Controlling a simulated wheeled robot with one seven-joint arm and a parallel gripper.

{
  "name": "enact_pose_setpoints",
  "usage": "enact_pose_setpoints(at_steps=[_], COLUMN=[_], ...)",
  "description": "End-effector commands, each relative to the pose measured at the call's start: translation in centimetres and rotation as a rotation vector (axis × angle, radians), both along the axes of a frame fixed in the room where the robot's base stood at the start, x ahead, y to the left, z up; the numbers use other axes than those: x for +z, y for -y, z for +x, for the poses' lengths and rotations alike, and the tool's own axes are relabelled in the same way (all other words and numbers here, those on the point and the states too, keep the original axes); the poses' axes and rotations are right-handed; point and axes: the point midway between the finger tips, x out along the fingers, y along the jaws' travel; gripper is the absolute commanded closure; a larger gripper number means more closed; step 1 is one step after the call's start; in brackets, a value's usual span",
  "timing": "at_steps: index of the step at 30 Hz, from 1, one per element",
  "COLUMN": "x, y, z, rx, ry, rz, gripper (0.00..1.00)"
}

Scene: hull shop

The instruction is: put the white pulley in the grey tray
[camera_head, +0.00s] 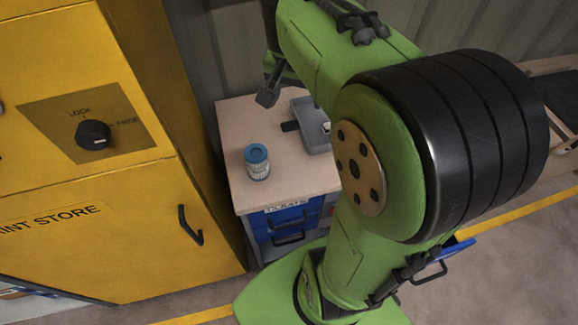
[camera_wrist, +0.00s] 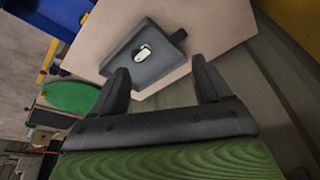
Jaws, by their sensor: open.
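The grey tray (camera_head: 310,112) is on the small worktop, partly hidden behind my arm in the head view. The wrist view shows the grey tray (camera_wrist: 120,64) more fully. A small white rounded piece, apparently the white pulley (camera_wrist: 144,53), lies inside the tray. Only a sliver of the white pulley (camera_head: 326,127) shows in the head view, beside my arm. My gripper (camera_wrist: 160,74) is open with nothing between its fingers. It is above the worktop and apart from the tray and pulley. In the head view, my gripper (camera_head: 268,96) is mostly hidden by the arm.
A blue-topped cylinder (camera_head: 257,163) stands on the worktop (camera_head: 240,120) left of the tray. A dark block or handle (camera_wrist: 178,36) adjoins the tray. A yellow cabinet (camera_head: 110,215) stands close at left, a corrugated wall (camera_head: 235,45) behind. The worktop's front is clear.

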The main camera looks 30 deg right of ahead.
Motion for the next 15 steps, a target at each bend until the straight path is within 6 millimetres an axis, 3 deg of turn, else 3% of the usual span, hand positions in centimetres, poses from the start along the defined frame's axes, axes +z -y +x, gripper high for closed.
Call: enact_pose_setpoints(at_steps=[1, 6, 10, 15], x=[0.6, 0.1, -1.4, -2.4], y=[-2.3, -8.0, -10.6, -11.7], z=[-2.0, -8.5, -12.1, -13.6], rx=[0.124, 0.537, 0.769, 0.873], ry=[0.022, 0.097, 0.152, 0.177], rz=[-0.027, -0.087, -0.106, -0.112], gripper=[0.23, 0.23, 0.23, 0.23])
